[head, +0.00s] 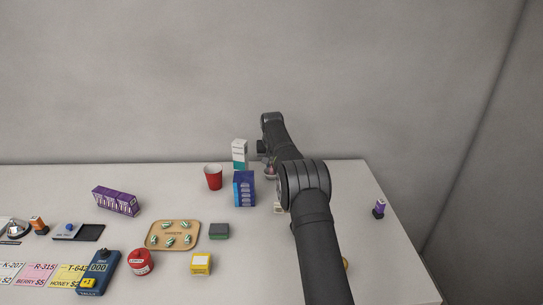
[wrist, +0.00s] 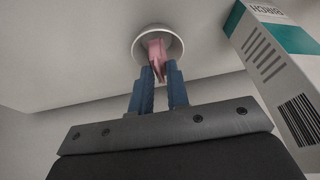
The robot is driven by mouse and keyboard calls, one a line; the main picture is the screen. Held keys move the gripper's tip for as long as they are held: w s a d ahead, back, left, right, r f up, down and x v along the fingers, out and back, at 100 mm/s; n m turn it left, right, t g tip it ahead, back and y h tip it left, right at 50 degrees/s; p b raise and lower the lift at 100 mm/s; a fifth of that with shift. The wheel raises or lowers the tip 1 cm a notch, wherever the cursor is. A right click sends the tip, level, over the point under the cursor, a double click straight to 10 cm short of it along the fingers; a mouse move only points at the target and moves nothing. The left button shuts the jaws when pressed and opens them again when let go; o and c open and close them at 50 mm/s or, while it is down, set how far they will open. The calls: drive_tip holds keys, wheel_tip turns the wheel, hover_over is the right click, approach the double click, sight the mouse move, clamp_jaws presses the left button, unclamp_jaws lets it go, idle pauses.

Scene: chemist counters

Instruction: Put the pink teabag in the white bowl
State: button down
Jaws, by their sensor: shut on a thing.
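The pink teabag (wrist: 155,50) is held between the blue fingertips of my gripper (wrist: 161,72) in the wrist view. My gripper is shut on it. The white bowl (wrist: 180,43) is a round white rim directly beyond the fingertips, and the teabag overlaps its opening in the picture. I cannot tell whether the teabag touches the bowl. In the head view my arm hides most of this spot, near the counter's back edge.
A white and teal box (wrist: 280,62) stands close to the right in the wrist view; it also shows in the head view (head: 240,153). A blue box (head: 244,189) and a red cup (head: 213,177) stand nearby. A wooden tray (head: 157,243) lies further left.

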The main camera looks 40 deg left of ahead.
drive_tip(key=shift+f, duration=0.8)
drive_tip(key=c, duration=1.3)
unclamp_jaws()
drive_tip(key=shift+r, duration=0.1)
